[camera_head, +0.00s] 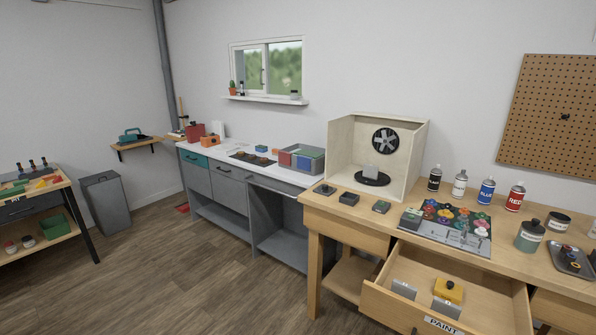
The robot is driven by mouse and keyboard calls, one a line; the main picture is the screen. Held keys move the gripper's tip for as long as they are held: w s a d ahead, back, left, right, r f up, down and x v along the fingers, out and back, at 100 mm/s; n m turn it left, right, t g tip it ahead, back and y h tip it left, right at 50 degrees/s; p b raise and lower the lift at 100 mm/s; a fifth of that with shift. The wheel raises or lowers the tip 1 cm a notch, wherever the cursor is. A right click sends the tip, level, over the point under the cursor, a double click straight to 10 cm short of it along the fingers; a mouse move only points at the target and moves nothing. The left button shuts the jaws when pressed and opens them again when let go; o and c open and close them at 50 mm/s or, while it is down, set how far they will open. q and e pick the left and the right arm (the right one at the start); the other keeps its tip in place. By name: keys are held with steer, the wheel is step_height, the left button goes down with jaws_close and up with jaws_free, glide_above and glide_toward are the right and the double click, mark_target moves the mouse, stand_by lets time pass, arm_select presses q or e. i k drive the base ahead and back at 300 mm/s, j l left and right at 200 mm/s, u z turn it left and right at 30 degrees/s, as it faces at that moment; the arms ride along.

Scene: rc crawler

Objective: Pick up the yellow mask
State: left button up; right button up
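A small yellow object with a dark spot on top (449,290), which looks like the yellow mask, lies in the open drawer (390,309) labelled PAINT at the lower right. It is next to a grey block (447,307) in the drawer, and I cannot tell if they touch. Another small grey block (404,288) lies to its left in the same drawer. Neither of my grippers is in view.
The wooden workbench (330,198) above the drawer carries spray cans (486,191), a board of coloured pieces (440,242) and an open booth with a fan (352,130). Grey cabinets (228,190) stand farther left. The wooden floor (190,270) at the front left is clear.

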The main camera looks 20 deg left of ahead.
mark_target(449, 292)
steer(key=i+j+z, duration=0.15)
steer(key=z, duration=0.55)
